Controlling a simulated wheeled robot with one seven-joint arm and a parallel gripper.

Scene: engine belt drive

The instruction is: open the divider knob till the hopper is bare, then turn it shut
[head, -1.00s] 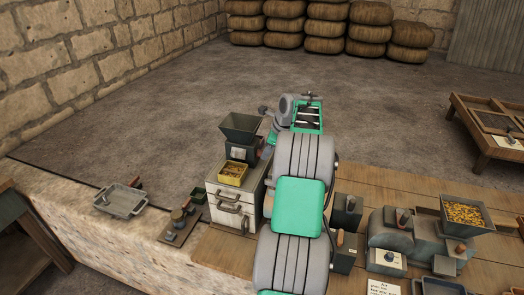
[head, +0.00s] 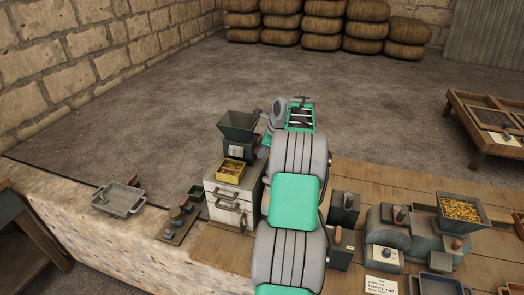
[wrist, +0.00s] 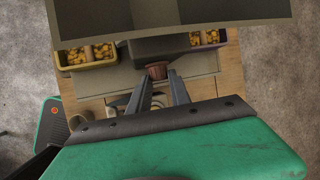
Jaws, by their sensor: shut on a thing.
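The divider is a dark machine with a flared hopper (head: 238,124) on a pale cabinet. The hopper's interior looks dark in the head view, with no yellow pieces visible; its bottom is hard to see. The hopper also fills the top of the wrist view (wrist: 200,18). Below it, my gripper (wrist: 159,83) is shut on the brown divider knob (wrist: 157,70). A yellow tray (wrist: 64,61) with yellow pieces sits left of the knob, and a purple tray (wrist: 222,43) with yellow pieces sits to its right.
Another machine's hopper (head: 484,216), full of yellow pieces, stands on the wooden bench at right. A grey tray (head: 118,212) and a small lever device (head: 180,222) lie on the stone ledge at left. Stacked sacks (head: 330,25) stand far back.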

